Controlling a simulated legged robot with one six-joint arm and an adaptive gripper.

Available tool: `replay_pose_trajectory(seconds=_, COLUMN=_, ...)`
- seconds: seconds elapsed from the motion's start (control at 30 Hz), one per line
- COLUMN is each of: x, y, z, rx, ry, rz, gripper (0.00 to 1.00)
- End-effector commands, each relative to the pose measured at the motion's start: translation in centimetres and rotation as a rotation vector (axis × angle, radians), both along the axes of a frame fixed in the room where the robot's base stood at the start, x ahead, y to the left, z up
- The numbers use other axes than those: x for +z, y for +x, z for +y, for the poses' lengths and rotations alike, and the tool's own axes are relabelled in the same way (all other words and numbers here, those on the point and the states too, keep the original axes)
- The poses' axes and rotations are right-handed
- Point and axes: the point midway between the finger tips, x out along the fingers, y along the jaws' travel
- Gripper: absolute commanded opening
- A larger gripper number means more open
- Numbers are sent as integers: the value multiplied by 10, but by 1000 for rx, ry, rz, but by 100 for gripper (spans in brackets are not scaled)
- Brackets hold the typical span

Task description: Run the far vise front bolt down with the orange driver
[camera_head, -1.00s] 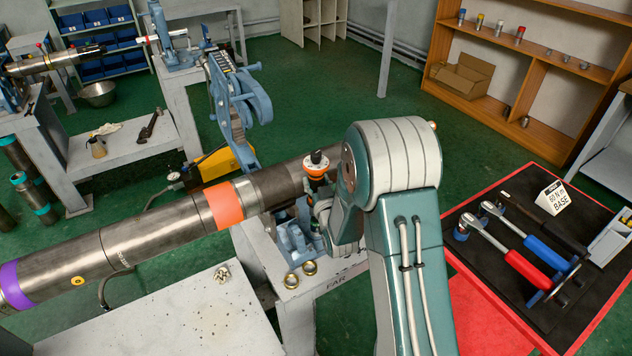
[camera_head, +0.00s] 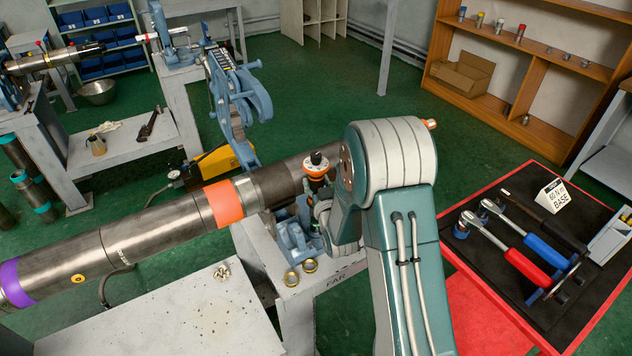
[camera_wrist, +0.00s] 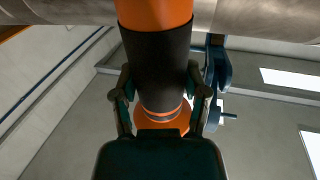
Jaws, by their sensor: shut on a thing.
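The orange driver (camera_head: 316,172), orange with a black end, stands roughly upright beside the pipe in the head view. My gripper (camera_wrist: 160,90) is shut on it, with a finger on each side of its dark body (camera_wrist: 155,58) in the wrist view. In the head view my arm partly covers the gripper. The far vise (camera_head: 292,238) is blue and sits under the pipe (camera_head: 165,228) on the stand marked FAR (camera_head: 338,279). The driver is close to this vise. The front bolt and the driver's lower tip are hidden, so I cannot tell whether they touch.
Two brass rings (camera_head: 300,271) lie at the stand's front. A red-edged tool table (camera_head: 470,300) with red and blue wrenches is at right. A blue hinged vise part (camera_head: 240,95) stands open behind the pipe.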

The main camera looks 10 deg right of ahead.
Motion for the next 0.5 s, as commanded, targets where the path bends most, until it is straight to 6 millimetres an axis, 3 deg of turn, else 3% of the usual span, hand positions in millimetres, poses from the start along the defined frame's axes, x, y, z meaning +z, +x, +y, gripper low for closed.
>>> replay_pose_trajectory(seconds=0.5, x=-3, y=1, z=0, rx=0, ry=0, rz=-6, gripper=0)
